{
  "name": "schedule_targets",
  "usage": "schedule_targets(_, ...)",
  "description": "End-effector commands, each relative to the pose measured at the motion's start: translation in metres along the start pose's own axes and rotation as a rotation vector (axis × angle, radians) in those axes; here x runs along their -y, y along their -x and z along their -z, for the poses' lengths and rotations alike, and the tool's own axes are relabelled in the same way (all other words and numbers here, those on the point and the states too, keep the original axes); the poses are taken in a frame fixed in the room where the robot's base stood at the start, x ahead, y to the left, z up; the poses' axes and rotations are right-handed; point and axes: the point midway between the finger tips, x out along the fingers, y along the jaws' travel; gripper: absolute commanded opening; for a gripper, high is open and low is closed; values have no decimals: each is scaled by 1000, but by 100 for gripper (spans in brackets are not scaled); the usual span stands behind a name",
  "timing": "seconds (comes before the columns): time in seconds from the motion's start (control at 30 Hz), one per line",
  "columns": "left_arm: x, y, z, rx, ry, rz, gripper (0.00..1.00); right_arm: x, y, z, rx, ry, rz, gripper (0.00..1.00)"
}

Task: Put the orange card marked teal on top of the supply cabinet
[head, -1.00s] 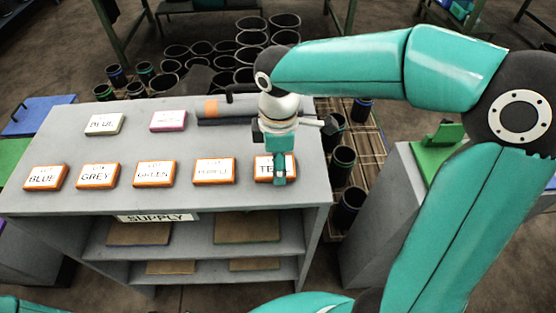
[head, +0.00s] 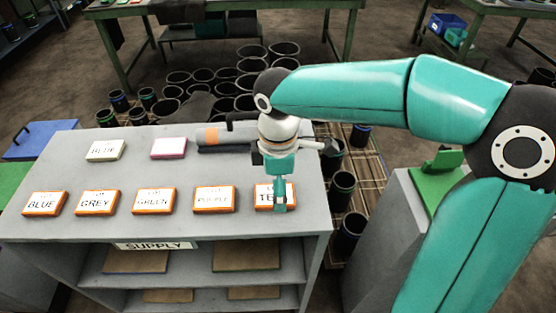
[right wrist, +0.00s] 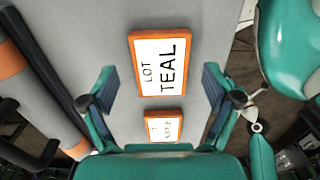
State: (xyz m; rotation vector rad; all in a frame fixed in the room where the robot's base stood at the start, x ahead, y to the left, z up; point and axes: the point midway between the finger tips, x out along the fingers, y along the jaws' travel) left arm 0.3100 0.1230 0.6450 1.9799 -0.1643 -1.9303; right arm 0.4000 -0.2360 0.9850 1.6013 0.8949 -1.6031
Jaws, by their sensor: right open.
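The orange-edged card marked TEAL (head: 263,198) lies flat on the supply cabinet's top (head: 120,228), near its front right. It is the rightmost of the front row of orange cards. My right gripper (head: 279,207) points down over it and hides part of it in the head view. In the right wrist view the TEAL card (right wrist: 160,62) shows between the spread fingers of my right gripper (right wrist: 158,88), which is open and empty. I cannot tell the exact height above the card. My left gripper is not in view.
Orange cards BLUE (head: 45,203), GREY (head: 97,202), GREEN (head: 153,201) and PURPLE (head: 213,199) lie left of TEAL. Black sleeves (head: 343,187) stand right of the cabinet.

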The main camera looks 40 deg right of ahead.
Motion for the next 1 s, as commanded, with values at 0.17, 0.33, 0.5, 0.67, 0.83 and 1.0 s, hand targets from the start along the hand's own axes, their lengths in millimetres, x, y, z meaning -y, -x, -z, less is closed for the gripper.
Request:
schedule_targets(0.17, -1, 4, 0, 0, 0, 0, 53, 0, 36, 1, -4, 1, -3, 89)
schedule_targets(0.33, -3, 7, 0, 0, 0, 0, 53, 0, 71, 1, -3, 0, -3, 89)
schedule_targets(0.5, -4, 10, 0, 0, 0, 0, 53, 0, 95, 1, -2, 1, -2, 89)
schedule_targets(0.67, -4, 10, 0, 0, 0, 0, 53, 0, 104, 0, -1, 1, 0, 89)
schedule_targets(0.83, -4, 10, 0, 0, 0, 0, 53, 0, 105, 0, 0, 1, 1, 89)
schedule_targets(1.0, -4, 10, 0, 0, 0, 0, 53, 0, 105, 0, 0, 1, 1, 89)
